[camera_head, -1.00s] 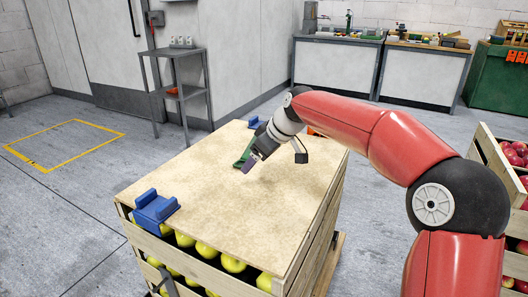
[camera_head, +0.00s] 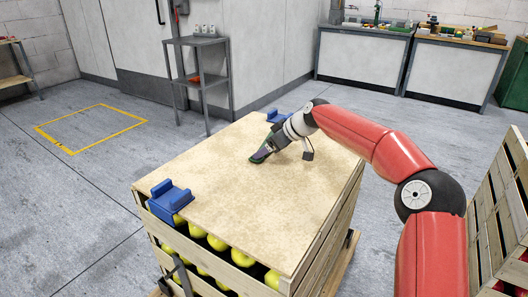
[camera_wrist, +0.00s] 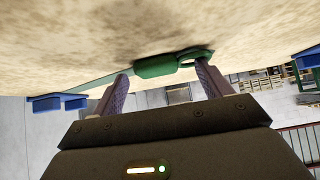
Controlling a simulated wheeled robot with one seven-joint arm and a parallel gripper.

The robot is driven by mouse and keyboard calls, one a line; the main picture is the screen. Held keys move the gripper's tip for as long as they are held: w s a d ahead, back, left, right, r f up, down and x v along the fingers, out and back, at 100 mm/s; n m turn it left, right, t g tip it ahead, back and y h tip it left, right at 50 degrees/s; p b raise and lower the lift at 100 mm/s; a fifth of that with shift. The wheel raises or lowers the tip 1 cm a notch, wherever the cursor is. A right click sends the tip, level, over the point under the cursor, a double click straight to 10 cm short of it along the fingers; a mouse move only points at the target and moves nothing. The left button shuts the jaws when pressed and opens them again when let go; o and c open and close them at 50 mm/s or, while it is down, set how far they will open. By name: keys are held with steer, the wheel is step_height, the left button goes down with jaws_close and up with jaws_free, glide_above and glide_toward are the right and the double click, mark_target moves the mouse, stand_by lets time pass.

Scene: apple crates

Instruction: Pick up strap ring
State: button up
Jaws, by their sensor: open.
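The strap ring (camera_wrist: 200,51) is a small dark green loop at the end of a green buckle block (camera_wrist: 165,66), seen in the wrist view. A green strap (camera_wrist: 100,82) runs left from the block along the pale board. My gripper (camera_wrist: 163,78) is open, with its purple-grey fingers apart. The block appears between the fingertips and the ring is by the right fingertip; I cannot tell whether they touch. In the head view my gripper (camera_head: 259,157) is low over the board (camera_head: 235,195), and mostly hides the green buckle and ring.
The board covers a wooden crate (camera_head: 325,225) of yellow-green apples (camera_head: 243,258). Blue corner pieces sit at its near left (camera_head: 172,200) and far edge (camera_head: 277,116). Another crate (camera_head: 505,215) stands close on the right. A grey metal stand (camera_head: 198,75) is behind. Floor on the left is clear.

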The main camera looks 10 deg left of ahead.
steer(key=shift+a+f, duration=0.1)
steer(key=shift+f, duration=0.05)
steer(key=shift+c, duration=0.4)
steer(key=c, duration=1)
